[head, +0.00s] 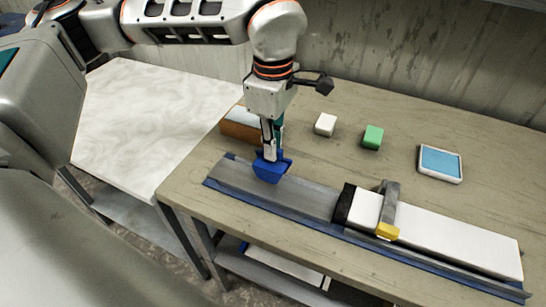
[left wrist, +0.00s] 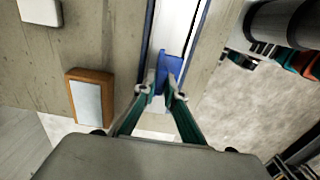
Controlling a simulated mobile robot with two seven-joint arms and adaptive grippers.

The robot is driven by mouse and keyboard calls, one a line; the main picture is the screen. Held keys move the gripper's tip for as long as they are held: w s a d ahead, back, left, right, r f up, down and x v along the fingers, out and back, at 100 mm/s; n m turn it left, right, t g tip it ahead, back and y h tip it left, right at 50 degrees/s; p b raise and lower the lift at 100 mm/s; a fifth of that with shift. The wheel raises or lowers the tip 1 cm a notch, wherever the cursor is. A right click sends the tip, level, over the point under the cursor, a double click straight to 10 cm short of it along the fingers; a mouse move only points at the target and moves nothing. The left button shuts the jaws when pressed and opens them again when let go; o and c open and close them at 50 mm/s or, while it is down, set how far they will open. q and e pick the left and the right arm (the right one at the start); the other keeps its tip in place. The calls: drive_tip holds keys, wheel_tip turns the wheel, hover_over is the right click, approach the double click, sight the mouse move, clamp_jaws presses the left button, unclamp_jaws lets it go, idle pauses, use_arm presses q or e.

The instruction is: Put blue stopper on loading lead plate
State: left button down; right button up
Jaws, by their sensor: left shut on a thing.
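The blue stopper (head: 270,170) is between the fingertips of my left gripper (head: 270,152), which is shut on it. In the head view the stopper is over the left part of the long grey metal plate (head: 310,196); whether it touches the plate I cannot tell. The left wrist view also shows the stopper (left wrist: 168,70) between the two green fingers of my left gripper (left wrist: 160,92), above the plate's channel. The stopper's upper part is hidden by the fingers in the head view. My right gripper is not in view.
A white block (head: 450,238) with a black end (head: 344,203) fills the plate's right part, under a grey clamp with a yellow tip (head: 388,231). Behind stand a wooden block (head: 238,130), a white cube (head: 325,124), a green cube (head: 373,137) and a blue-topped tray (head: 440,163).

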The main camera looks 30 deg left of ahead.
use_arm(q)
drive_tip(key=shift+f, duration=1.95)
drive_tip(key=shift+f, duration=0.15)
drive_tip(key=c, duration=2.1)
unclamp_jaws()
wheel_tip(320, 180, up, 12)
drive_tip(key=shift+r, duration=0.2)
